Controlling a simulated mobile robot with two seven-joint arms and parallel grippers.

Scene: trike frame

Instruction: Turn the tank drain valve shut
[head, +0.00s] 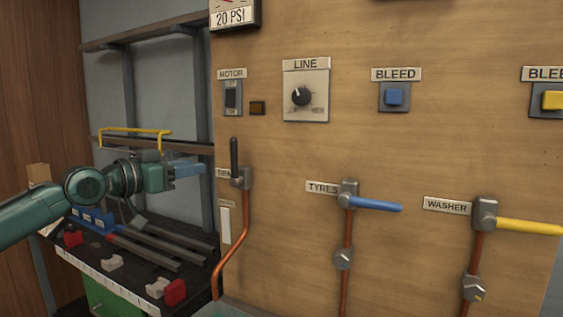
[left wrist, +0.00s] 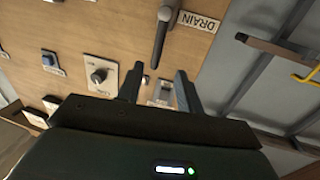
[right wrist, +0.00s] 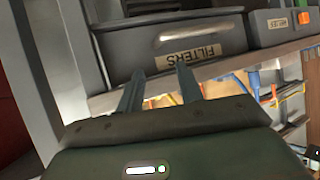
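The drain valve's black lever (head: 234,158) stands upright on its grey body (head: 241,180), in line with the copper pipe below it. Its label is partly cut off in the head view; the left wrist view shows the DRAIN label (left wrist: 198,22) beside the dark lever (left wrist: 161,40). My left gripper (head: 200,168) is just left of the lever, fingers pointing at the panel. In the left wrist view the left gripper (left wrist: 158,80) is open and empty, with the lever beyond its fingertips. My right gripper (right wrist: 159,76) is open and empty, facing a FILTERS drawer (right wrist: 180,40).
The tyres valve has a blue lever (head: 374,204) and the washer valve a yellow lever (head: 528,226), both sideways. The motor switch (head: 232,97) and line knob (head: 301,96) sit above. A cluttered shelf (head: 120,262) lies below my left arm.

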